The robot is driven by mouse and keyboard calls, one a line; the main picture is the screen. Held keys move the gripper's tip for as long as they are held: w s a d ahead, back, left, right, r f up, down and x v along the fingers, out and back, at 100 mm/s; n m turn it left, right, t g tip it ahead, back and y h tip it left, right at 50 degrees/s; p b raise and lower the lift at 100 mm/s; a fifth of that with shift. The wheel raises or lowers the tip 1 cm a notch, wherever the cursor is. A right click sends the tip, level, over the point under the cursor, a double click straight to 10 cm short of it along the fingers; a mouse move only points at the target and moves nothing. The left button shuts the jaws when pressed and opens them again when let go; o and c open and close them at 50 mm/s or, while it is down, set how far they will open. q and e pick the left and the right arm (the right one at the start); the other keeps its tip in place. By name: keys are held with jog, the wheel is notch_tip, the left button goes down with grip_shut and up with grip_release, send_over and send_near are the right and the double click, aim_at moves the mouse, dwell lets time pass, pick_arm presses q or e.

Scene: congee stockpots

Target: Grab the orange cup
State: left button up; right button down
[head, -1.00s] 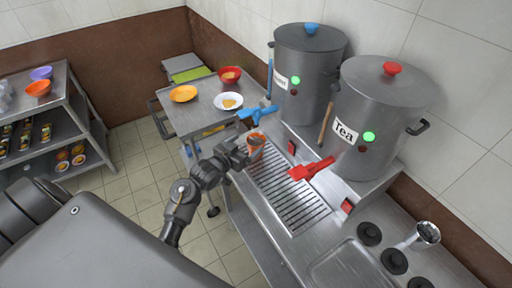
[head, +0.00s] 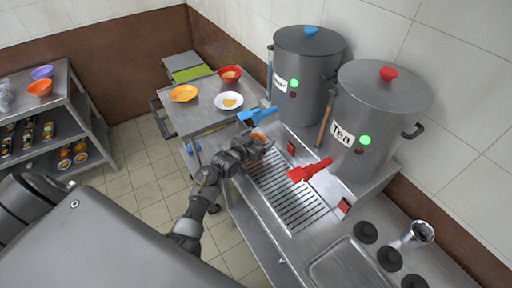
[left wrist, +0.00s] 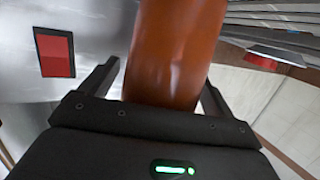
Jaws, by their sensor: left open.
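The orange cup (head: 258,137) stands at the far end of the drip grate, below the blue tap, and is partly hidden by my left gripper (head: 257,149). In the left wrist view the cup (left wrist: 172,50) fills the middle, its near end close to the palm. The two fingers of my left gripper (left wrist: 160,85) are on either side of it, open, with a small gap showing at the left finger. My right gripper is not in view.
Two steel stockpots stand behind the grate: one with a blue knob (head: 305,75), one labelled Tea (head: 375,105). A red tap (head: 309,171) and a blue tap (head: 257,115) jut over the grate (head: 290,190). A side table (head: 205,122) holds plates and a bowl.

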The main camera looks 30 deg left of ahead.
pick_arm(q)
jog(key=c, duration=1.2)
jog(key=shift+r, duration=0.15)
jog(key=shift+r+b, duration=0.35)
jog(key=shift+r, duration=0.25)
jog(key=f+b+v, duration=0.1)
jog(key=b+v, duration=0.3)
jog(key=v, duration=1.4)
jog(key=shift+s+f+b, duration=0.2)
jog(key=shift+f+b, duration=0.1)
jog(key=shift+b, duration=0.05)
